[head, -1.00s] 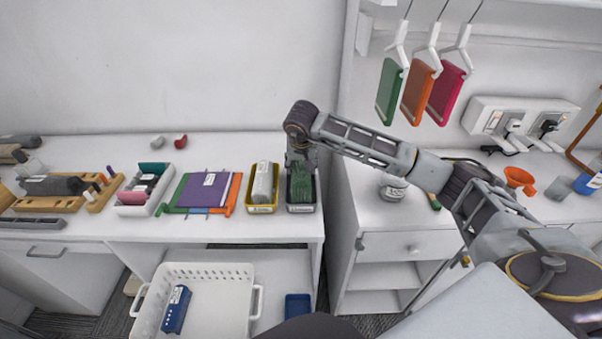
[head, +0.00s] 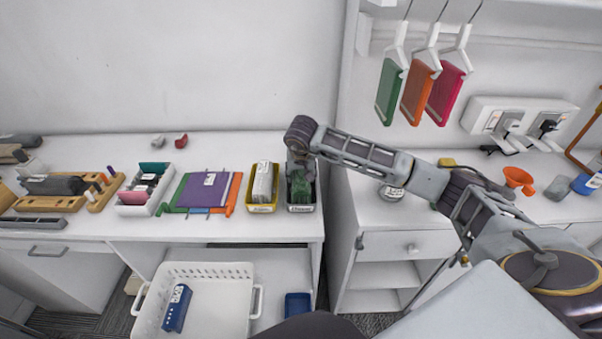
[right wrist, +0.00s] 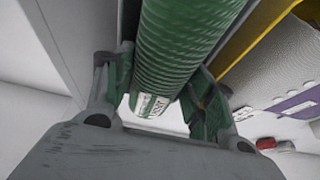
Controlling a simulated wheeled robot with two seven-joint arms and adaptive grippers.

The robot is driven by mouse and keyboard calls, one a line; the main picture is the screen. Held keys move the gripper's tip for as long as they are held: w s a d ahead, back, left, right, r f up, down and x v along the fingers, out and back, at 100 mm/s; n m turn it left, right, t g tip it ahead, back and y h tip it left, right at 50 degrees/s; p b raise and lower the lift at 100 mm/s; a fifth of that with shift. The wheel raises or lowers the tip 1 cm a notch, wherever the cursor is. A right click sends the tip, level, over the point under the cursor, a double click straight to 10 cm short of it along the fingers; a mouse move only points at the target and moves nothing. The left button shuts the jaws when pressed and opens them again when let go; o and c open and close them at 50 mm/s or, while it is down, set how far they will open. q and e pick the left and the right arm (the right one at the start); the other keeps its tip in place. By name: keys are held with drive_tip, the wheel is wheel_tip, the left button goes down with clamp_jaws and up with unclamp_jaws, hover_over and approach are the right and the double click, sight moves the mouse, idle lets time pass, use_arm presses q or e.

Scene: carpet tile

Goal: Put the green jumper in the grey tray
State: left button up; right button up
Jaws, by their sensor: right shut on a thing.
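The green jumper (head: 301,192) is a ribbed roll with a white label, and it shows large in the right wrist view (right wrist: 185,45). It is in or just within the opening of the small dark grey tray (head: 302,209) near the right end of the left counter. My right gripper (head: 301,178) points down over this tray and is shut on the jumper, a finger on each side of it. I cannot tell whether the jumper touches the tray floor. My left gripper is not in view.
A yellow tray (head: 262,209) holding a pale grey roll (head: 263,182) stands close on the left. A purple folded item (head: 209,192) lies further left. A white basket (head: 205,270) is below the counter. A gap separates the right counter.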

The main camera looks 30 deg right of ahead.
drive_tip(key=o, duration=1.2)
drive_tip(key=shift+f, duration=0.1)
drive_tip(key=shift+o, duration=0.2)
drive_tip(key=b+v, duration=0.1)
drive_tip(key=v, duration=1.1)
